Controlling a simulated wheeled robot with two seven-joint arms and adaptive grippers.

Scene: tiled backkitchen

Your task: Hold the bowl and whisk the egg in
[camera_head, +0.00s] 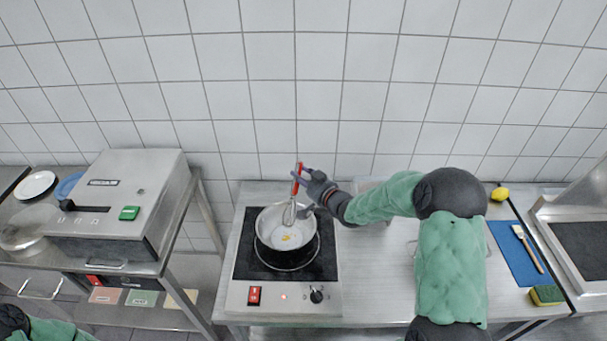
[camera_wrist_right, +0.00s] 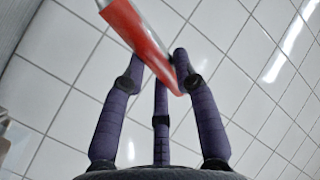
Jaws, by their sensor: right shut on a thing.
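A metal bowl (camera_head: 311,232) stands on the black hob plate, with yellow egg (camera_head: 287,237) in pale liquid at its bottom. My right gripper (camera_head: 303,181) is above the bowl's far right rim, shut on the red handle of a whisk (camera_head: 290,212). The whisk points down, slightly tilted, and its wire end is over or inside the bowl; I cannot tell whether it touches the egg. In the right wrist view, the purple fingers (camera_wrist_right: 162,62) close around the red whisk handle (camera_wrist_right: 143,36). My left gripper is out of view; only part of my left arm shows at the lower left.
The hob (camera_head: 247,262) has a red switch and a knob in front. A steel appliance (camera_head: 125,190) stands to the left, with plates beside it. A blue board (camera_head: 508,250) with a brush, a sponge (camera_head: 547,295) and a lemon (camera_head: 499,193) are to the right. The tiled wall is behind.

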